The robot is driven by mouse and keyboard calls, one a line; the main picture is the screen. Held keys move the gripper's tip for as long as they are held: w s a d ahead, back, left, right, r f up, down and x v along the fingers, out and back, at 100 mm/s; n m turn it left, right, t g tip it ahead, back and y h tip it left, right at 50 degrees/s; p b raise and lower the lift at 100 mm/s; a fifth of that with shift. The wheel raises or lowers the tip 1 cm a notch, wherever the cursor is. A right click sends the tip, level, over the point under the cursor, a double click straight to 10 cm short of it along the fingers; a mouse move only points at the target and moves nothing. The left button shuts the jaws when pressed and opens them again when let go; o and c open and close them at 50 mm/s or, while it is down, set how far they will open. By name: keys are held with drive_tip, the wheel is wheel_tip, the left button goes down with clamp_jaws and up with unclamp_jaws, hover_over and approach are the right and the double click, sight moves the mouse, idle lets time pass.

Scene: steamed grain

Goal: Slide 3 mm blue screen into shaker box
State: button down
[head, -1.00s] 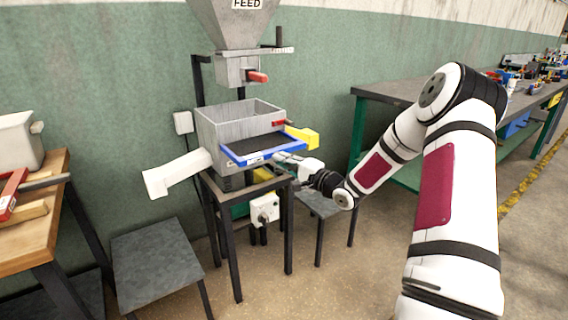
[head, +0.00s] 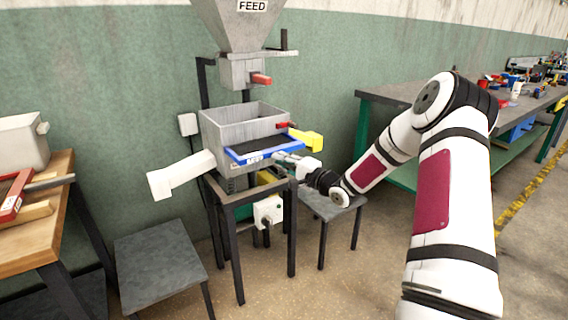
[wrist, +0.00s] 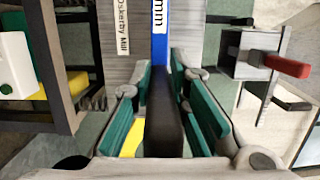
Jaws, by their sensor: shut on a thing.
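The blue-framed screen (head: 236,158) with a dark mesh sits flat, partly inside the front opening of the grey shaker box (head: 222,131); part of its front still sticks out. My gripper (head: 287,160) is at the screen's front right side. In the wrist view, my gripper's green-padded fingers (wrist: 168,128) are shut around a dark handle (wrist: 164,122) joined to the blue frame (wrist: 160,50), which bears an "mm" label. The back of the screen is hidden by the box walls.
A white chute (head: 180,174) sticks out at the box's left and a yellow spout (head: 308,140) at its right. The feed hopper (head: 238,25) hangs above. A grey stool (head: 158,262) stands front left; a wooden bench (head: 40,235) is at far left. A long workbench (head: 400,94) stands right.

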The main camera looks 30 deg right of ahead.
drive_tip(key=shift+d+x, duration=0.25)
drive_tip(key=shift+x, duration=0.8)
drive_tip(key=shift+w, duration=0.2)
